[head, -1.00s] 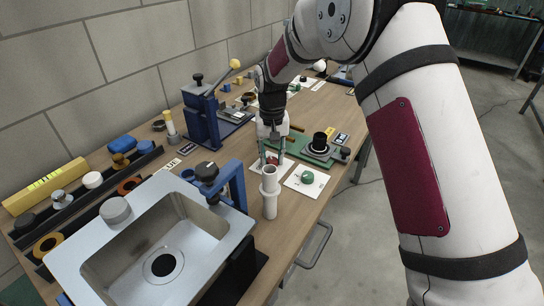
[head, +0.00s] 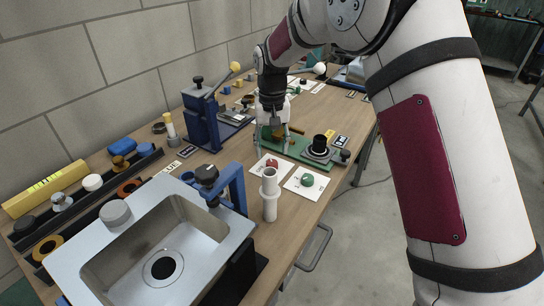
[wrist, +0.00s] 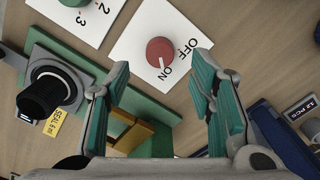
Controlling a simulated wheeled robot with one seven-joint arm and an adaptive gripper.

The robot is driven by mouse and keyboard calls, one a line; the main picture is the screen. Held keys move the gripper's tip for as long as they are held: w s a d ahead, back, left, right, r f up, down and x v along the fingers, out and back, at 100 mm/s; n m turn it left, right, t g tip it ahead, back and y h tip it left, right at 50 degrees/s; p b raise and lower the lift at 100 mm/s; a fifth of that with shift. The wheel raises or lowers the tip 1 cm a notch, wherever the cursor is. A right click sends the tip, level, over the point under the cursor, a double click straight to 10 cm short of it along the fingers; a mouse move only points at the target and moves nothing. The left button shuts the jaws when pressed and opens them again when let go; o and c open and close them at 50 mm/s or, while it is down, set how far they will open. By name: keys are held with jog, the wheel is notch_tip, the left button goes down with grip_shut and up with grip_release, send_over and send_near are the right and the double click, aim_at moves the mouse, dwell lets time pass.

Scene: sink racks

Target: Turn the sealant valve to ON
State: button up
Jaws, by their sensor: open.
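The sealant valve appears to be the red round knob (head: 272,163) on a white card (head: 257,170) on the bench, behind the white pipe. In the wrist view the red knob (wrist: 160,50) sits on its card (wrist: 140,35) beside printed OFF and ON. A pale pointer mark on the knob faces the ON label. My gripper (head: 272,148) is open and empty, with its fingers apart. It is above the bench, just beyond the knob in the head view. In the wrist view the knob shows ahead of and between the teal fingers, apart from both.
A green knob (head: 308,180) on a numbered card is to the right. A white flanged pipe (head: 269,197) stands upright in front. The green fixture board (head: 295,147) with a black cylinder (head: 319,143) lies beyond. A blue press (head: 203,125) and steel sink (head: 220,228) are left.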

aim_at(272, 162)
notch_tip(272, 162, up, 7)
jog(key=shift+r, duration=0.15)
dwell(0.4)
jog(key=s+d+r+t+p, duration=0.1)
jog(key=s+d+r+p, duration=0.1)
jog(key=s+d+r, duration=0.55)
jog(key=s+d+r+t+p, duration=0.15)
jog(key=s+d+r, duration=0.25)
jog(key=s+r, duration=0.55)
jog(key=s+d+t+p, duration=0.1)
jog(key=s+d+p, duration=0.1)
jog(key=s, duration=1)
jog(key=s+d+p, duration=0.3)
jog(key=s+d, duration=0.1)
jog(key=s, duration=0.8)
jog(key=shift+d+r+m+t, duration=0.2)
jog(key=shift+d+m+t, duration=0.15)
jog(key=shift+d+m, duration=0.05)
